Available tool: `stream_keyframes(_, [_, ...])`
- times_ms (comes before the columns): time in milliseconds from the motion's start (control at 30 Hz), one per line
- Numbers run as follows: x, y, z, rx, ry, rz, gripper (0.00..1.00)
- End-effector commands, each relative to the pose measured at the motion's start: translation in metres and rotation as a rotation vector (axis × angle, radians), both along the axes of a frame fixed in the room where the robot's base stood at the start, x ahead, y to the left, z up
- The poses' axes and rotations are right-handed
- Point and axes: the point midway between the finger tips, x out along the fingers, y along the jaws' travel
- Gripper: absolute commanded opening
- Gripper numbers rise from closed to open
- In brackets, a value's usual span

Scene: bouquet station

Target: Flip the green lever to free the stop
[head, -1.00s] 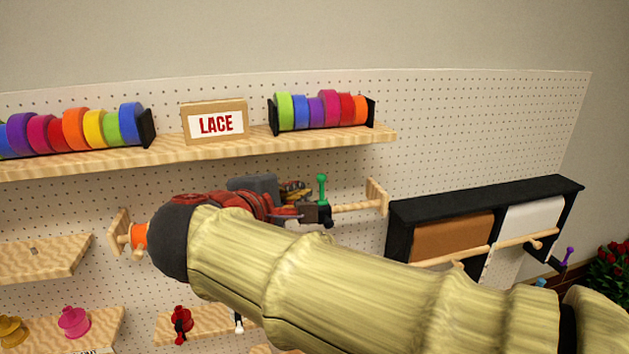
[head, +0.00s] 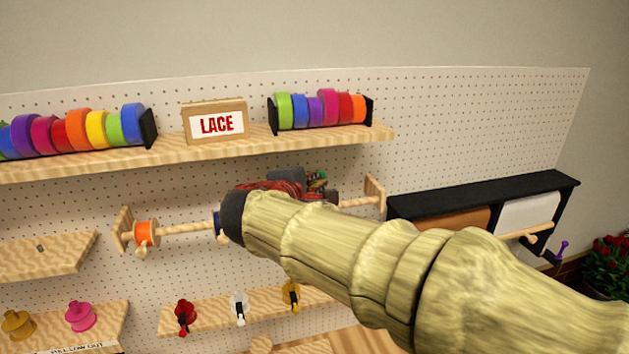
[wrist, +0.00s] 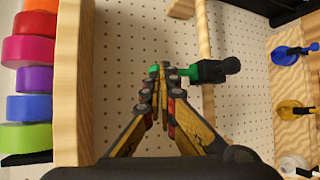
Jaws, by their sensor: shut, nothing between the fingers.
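The green lever shows in the wrist view as a green knob (wrist: 154,71) just left of my fingertips and a green base (wrist: 186,71) just right of them. The base meets a black stop (wrist: 213,70) on the wooden rod (wrist: 204,40). My gripper (wrist: 161,69) is shut and empty, its fingertips across the middle of the lever and hiding its stem. Whether they touch it I cannot tell. In the head view only a small bit of green (head: 318,178) shows beside my gripper, mostly hidden by my arm.
The lace shelf (head: 190,152) with ribbon rolls runs above the rod; its board (wrist: 73,80) is close at left in the wrist view. An orange spool (head: 146,233) sits at the rod's left end. A black paper-roll holder (head: 480,196) stands at right.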

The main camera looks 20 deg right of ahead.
Motion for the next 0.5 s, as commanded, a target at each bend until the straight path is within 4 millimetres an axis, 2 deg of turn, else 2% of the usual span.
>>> stream_keyframes(433, [0.009,-0.001,0.007,0.002,0.097,-0.003,0.00])
stream_keyframes(500, [0.014,0.000,0.003,0.002,0.107,-0.001,0.00])
